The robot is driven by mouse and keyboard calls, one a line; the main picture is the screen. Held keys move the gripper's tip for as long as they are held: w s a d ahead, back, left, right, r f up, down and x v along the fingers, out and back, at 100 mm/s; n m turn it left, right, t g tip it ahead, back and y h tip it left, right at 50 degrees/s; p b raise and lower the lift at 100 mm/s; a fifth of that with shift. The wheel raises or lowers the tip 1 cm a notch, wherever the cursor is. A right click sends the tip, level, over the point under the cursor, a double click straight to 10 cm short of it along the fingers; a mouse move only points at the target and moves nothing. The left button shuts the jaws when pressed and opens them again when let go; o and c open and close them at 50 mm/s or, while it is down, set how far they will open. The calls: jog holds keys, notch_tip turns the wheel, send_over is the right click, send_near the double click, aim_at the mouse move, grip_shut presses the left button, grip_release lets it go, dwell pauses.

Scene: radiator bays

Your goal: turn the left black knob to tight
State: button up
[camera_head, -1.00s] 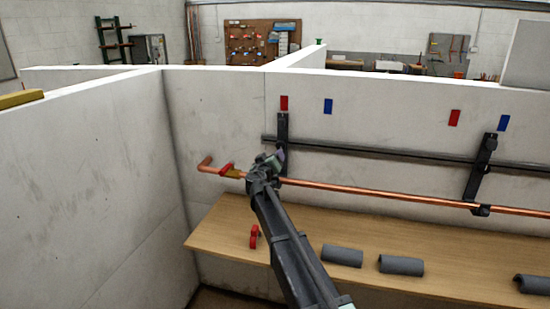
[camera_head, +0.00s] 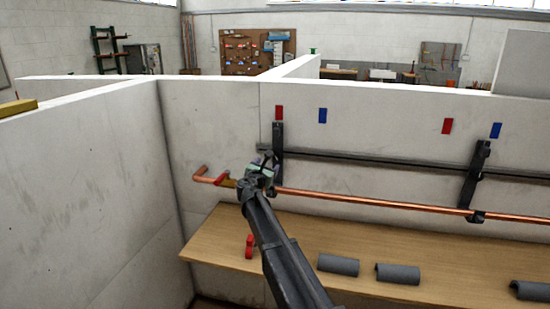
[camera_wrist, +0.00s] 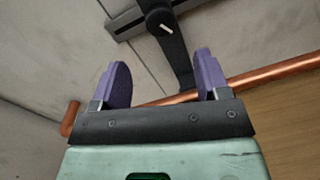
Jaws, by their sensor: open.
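The left black knob (camera_wrist: 160,22) is a round dark disc with a white pointer mark, at the top middle of the wrist view. It sits on the left black bracket (camera_wrist: 178,55), where that crosses the dark rail. The pointer slants, with its lower end to the right. My gripper (camera_wrist: 161,73) is open, its two purple fingers apart with nothing between them. The knob is beyond the fingertips, roughly centred between them. In the head view my gripper (camera_head: 264,166) is in front of the left bracket (camera_head: 278,138) and hides its lower part; I cannot make out the knob there.
A copper pipe (camera_head: 370,201) runs along the wall below the dark rail (camera_head: 400,165). A red valve handle (camera_head: 221,179) is at its left. A second bracket (camera_head: 474,177) stands right. The wooden bench (camera_head: 420,250) holds grey pipe shells (camera_head: 338,265) and a red item (camera_head: 249,246).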

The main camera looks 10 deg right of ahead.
aim_at(275, 156)
jog(key=x, duration=1)
jog(key=shift+c, duration=0.5)
jog(key=c, duration=0.8)
jog(key=m, duration=0.3)
jog(key=shift+s, duration=0.1)
jog(key=o, duration=0.9)
